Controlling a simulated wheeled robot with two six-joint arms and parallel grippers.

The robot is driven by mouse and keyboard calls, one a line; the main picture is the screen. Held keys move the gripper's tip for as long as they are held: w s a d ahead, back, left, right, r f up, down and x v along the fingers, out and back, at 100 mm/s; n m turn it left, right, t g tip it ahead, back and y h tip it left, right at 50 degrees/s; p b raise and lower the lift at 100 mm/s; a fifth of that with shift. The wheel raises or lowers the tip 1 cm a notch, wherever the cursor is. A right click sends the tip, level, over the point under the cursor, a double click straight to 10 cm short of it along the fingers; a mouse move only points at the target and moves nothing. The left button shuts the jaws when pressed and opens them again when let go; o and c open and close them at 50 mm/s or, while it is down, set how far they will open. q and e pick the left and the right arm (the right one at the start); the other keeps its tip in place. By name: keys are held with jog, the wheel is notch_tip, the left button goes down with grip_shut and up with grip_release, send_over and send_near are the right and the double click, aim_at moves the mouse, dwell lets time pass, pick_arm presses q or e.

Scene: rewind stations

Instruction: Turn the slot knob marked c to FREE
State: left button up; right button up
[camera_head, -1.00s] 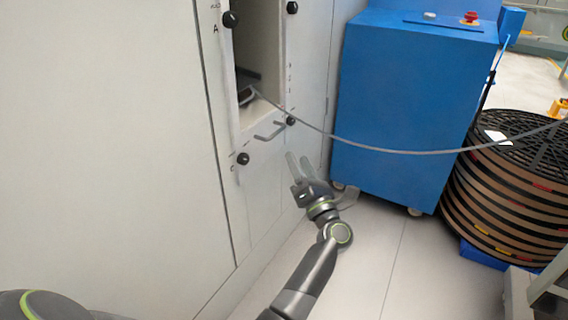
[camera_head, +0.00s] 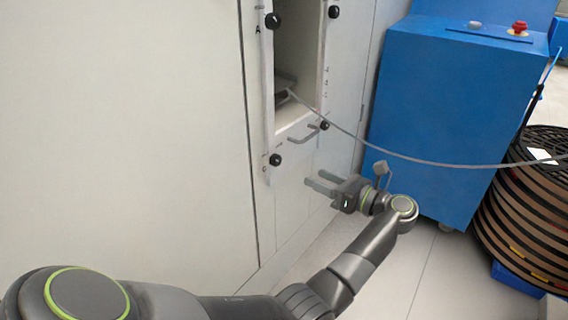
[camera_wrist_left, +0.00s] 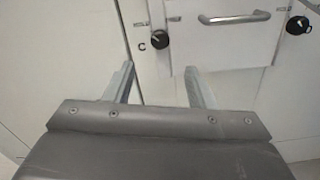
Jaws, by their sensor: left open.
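The black slot knob marked C (camera_head: 275,160) sits on the pale cabinet front, left of and below the metal handle (camera_head: 303,136). In the left wrist view the same knob (camera_wrist_left: 159,40) shows ahead, with the letter C to its left. Its pointer setting is too small to read surely. My left gripper (camera_head: 314,180) is open and empty, to the right of and lower than the knob, its fingers pointing left towards the cabinet. In the wrist view the gripper's fingers (camera_wrist_left: 160,68) stand apart, with the knob beyond and between their tips. My right gripper is not in view.
Other black knobs sit at A (camera_head: 272,20), at the upper right (camera_head: 334,12) and right of the handle (camera_head: 324,126). A grey strip (camera_head: 400,157) runs from the slot across the blue cabinet (camera_head: 450,110). Stacked black reels (camera_head: 530,200) stand at right.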

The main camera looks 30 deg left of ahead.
aim_at(279, 161)
pick_arm(q)
jog(key=a, duration=0.7)
jog(key=w+a+b, duration=0.1)
jog(key=a, duration=0.3)
jog(key=shift+a, duration=0.35)
jog(key=shift+c, duration=0.2)
jog(key=c, duration=0.9)
